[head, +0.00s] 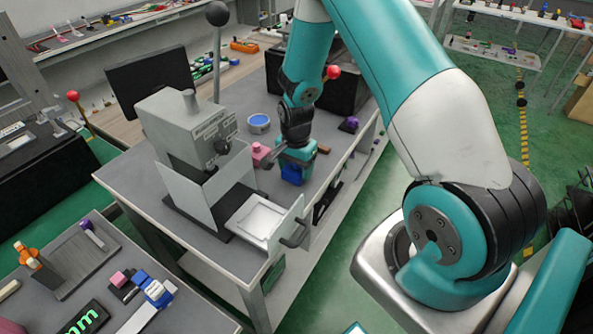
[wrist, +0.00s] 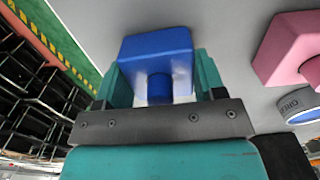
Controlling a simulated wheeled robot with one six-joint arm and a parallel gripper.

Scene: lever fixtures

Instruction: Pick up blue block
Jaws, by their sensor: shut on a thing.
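The blue block (wrist: 155,48) is between the two teal fingers of my gripper (wrist: 155,85) in the wrist view, with a finger against each side. It has a wide top part and a round peg below it in that picture. In the head view the blue block (head: 292,174) shows at the end of my gripper (head: 294,160), over the grey table. My gripper is shut on it. I cannot tell whether the block touches the table.
A pink block (head: 261,154) sits close to the left of my gripper, with a round blue-topped tin (head: 259,123) behind it. A grey lever machine (head: 190,135) with clear guard panels and a white tray (head: 262,217) stands to the left. The table's right edge is near.

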